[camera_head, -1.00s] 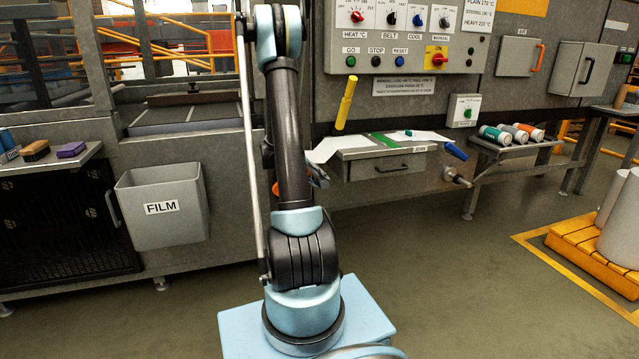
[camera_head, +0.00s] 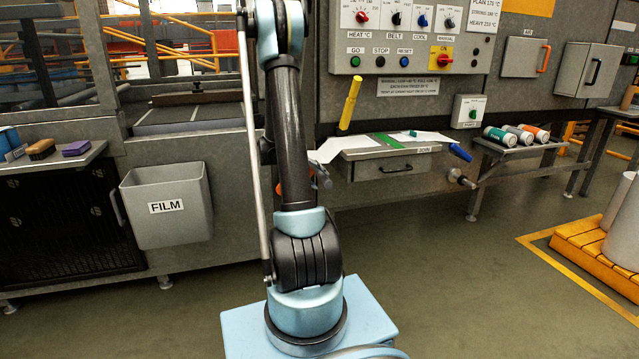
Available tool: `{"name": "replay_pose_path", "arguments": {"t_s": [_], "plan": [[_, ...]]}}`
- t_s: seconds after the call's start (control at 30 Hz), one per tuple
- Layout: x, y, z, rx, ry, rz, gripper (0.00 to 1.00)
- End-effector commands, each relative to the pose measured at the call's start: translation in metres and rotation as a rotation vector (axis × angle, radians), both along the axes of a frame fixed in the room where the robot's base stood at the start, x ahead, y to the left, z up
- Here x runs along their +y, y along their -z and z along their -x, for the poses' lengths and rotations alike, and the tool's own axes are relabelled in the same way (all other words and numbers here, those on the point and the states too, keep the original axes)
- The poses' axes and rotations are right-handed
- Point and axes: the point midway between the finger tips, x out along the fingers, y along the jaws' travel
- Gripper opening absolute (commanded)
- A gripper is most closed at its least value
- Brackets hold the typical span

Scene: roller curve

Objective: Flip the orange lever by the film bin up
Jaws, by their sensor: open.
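The grey bin labelled FILM (camera_head: 168,206) hangs on the machine front at the left. A small orange piece (camera_head: 278,188), which may be the lever's end, shows just left of my arm, to the right of the bin. The rest of it is hidden behind the arm, so I cannot tell how it is tilted. My gripper (camera_head: 322,177) is mostly hidden behind my arm; only dark finger parts show at the arm's right side, near the machine front. It is open. I cannot tell whether it touches the orange piece.
A control panel (camera_head: 415,63) with knobs and buttons is above right. A yellow-handled bar (camera_head: 350,103) rises beside the JOIN table (camera_head: 385,167). A shelf with a brush (camera_head: 41,149) and purple block (camera_head: 76,148) is at left. An orange pallet (camera_head: 590,250) stands at right; the floor between is clear.

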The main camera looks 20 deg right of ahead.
Motion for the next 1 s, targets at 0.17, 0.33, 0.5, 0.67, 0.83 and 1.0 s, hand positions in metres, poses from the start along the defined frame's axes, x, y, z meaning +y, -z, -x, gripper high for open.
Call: {"name": "replay_pose_path", "arguments": {"t_s": [0.17,0.33,0.5,0.67,0.83,1.0], "plan": [[0.028,-0.024,-0.003,0.001,-0.004,0.000,0.51],[0.050,-0.044,-0.005,0.001,-0.004,-0.001,0.51],[0.064,-0.056,-0.006,0.001,-0.003,-0.001,0.51],[0.069,-0.060,-0.006,0.001,-0.002,-0.001,0.51],[0.070,-0.061,-0.006,0.001,-0.001,-0.001,0.51],[0.070,-0.061,-0.006,0.001,-0.001,-0.001,0.51]]}}
